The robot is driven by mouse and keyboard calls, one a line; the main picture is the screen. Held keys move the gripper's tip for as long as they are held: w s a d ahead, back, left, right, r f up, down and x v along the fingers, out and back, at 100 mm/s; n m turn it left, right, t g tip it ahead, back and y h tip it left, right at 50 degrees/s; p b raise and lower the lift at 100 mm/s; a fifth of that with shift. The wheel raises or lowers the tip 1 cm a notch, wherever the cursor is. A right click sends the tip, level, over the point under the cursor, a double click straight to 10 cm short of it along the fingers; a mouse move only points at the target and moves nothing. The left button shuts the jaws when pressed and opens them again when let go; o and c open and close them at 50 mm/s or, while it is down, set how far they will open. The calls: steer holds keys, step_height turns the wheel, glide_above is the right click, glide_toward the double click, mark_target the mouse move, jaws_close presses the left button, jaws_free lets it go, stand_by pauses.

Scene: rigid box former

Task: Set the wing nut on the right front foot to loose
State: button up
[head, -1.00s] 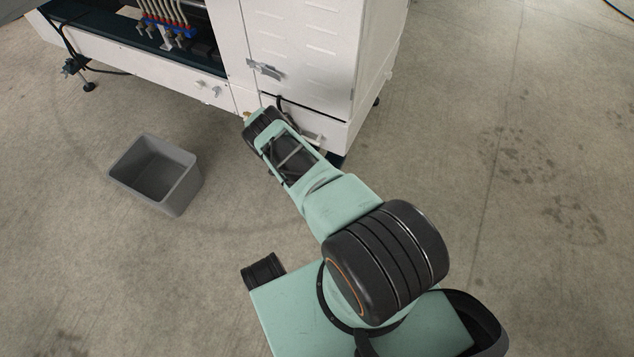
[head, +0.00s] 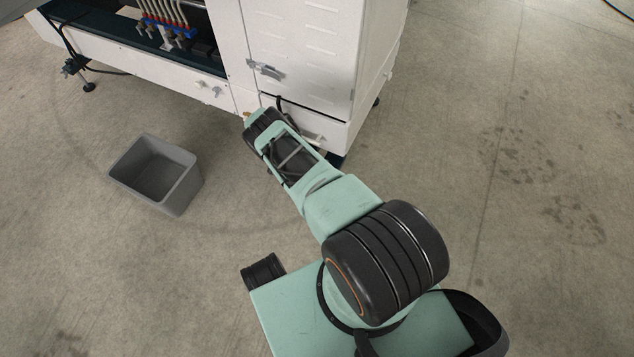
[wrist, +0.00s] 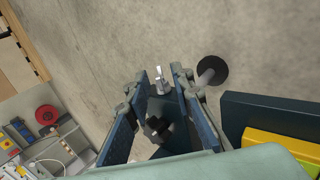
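In the wrist view my gripper (wrist: 160,76) has its two fingers apart, with a gap between the tips. A small pale metal wing nut (wrist: 160,84) shows in that gap. I cannot tell whether either finger touches it. A levelling foot with a dark round pad (wrist: 213,70) and a grey stem stands just right of the right fingertip. In the head view my arm reaches to the lower front corner of the white machine (head: 300,60). My fingers, this foot and its wing nut are hidden there by the arm.
A grey open bin (head: 155,172) stands on the floor left of my arm. Another foot (head: 88,87) shows at the machine's far left. In the wrist view a dark blue beam with a yellow part (wrist: 280,145) lies close right of the fingers. Floor at right is clear.

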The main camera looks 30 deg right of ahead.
steer(key=v, duration=1.1)
steer(key=shift+r, duration=0.2)
steer(key=shift+w, duration=0.1)
